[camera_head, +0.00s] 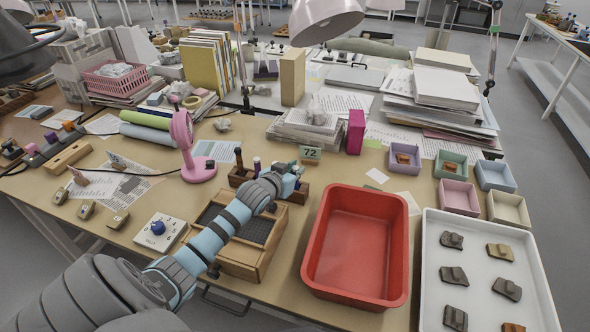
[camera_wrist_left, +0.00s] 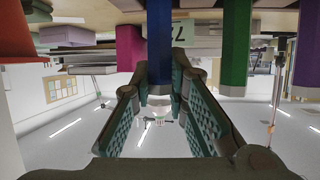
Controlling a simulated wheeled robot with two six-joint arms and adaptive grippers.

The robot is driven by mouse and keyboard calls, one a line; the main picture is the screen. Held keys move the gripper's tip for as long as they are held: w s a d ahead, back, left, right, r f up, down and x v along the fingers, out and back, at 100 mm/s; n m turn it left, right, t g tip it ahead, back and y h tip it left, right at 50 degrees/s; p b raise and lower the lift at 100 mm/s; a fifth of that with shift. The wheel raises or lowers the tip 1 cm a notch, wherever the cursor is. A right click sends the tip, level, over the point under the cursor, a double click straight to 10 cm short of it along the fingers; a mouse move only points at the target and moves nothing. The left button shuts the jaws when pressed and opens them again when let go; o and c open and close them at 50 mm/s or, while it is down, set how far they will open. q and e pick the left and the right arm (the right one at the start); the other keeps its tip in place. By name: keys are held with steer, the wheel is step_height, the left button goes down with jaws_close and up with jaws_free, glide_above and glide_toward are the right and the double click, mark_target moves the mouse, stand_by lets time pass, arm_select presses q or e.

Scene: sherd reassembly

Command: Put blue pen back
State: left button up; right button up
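The blue pen (camera_wrist_left: 160,45) stands upright in the left wrist view, which is upside down. There the blue pen cannot be told apart behind the fingers. A green pen (camera_wrist_left: 237,45) and a purple pen (camera_wrist_left: 308,55) stand beside the blue one. My right gripper is not in view.
A number 72 card (camera_head: 311,153) stands just behind the holder. A red tub (camera_head: 357,240) is at its right, and a wooden box with dark inserts (camera_head: 262,225) lies under my left arm. A pink lamp-like stand (camera_head: 190,150) is at the left.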

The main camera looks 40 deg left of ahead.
arm_select(q)
steer(key=o, duration=0.4)
steer(key=shift+r, duration=0.35)
steer(key=p+v, duration=0.2)
steer(key=v, duration=0.4)
steer(key=p+v, duration=0.2)
steer(key=v, duration=0.4)
steer(key=shift+r, duration=0.3)
